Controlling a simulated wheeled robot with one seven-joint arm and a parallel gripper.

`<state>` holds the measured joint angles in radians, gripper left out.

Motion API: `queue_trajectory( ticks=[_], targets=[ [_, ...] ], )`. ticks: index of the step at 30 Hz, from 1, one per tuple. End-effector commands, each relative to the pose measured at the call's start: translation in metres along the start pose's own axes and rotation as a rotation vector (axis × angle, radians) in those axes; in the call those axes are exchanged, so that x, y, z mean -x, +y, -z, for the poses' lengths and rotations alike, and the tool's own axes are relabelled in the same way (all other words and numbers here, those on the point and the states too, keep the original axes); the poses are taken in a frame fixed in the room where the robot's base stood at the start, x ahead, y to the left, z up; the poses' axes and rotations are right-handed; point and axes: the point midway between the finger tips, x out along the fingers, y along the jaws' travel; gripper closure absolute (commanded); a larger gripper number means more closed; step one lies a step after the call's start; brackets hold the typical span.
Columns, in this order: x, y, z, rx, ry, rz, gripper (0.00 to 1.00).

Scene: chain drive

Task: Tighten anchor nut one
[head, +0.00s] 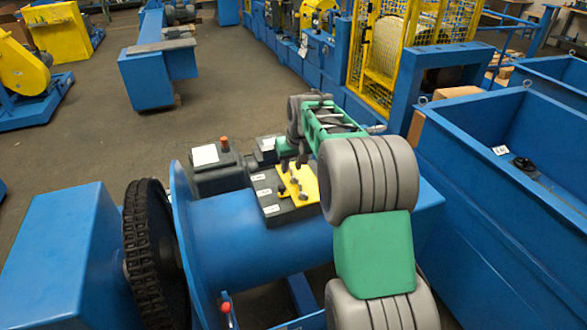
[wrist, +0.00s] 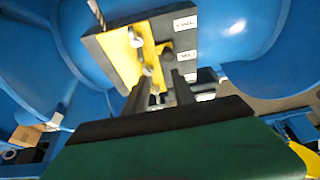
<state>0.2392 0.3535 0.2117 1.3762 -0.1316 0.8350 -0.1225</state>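A yellow plate (head: 298,187) with several small metal nuts or studs lies on a dark grey block (head: 268,200) with white labels, on the blue drum-shaped housing. In the wrist view the yellow plate (wrist: 118,58) carries silvery nuts, one upper (wrist: 135,40) and one lower (wrist: 148,70). The labels are too small to read, so I cannot tell which nut is one. My gripper (head: 293,163) points down just over the plate's far end. In the wrist view its two dark fingers (wrist: 161,91) stand apart, with small metal parts showing between them. I cannot tell whether they touch a nut.
A black roller chain wheel (head: 150,255) and blue flange (head: 182,230) stand left of the block. A blue bin (head: 510,170) is at right. A thin drill-like rod (wrist: 97,15) stands by the plate.

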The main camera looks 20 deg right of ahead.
Motion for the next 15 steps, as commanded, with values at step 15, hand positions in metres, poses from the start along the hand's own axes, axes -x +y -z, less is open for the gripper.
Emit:
queue_trajectory(
  ticks=[15],
  targets=[
    [-0.096, 0.037, 0.033, -0.001, 0.017, -0.003, 0.69]
  ],
)
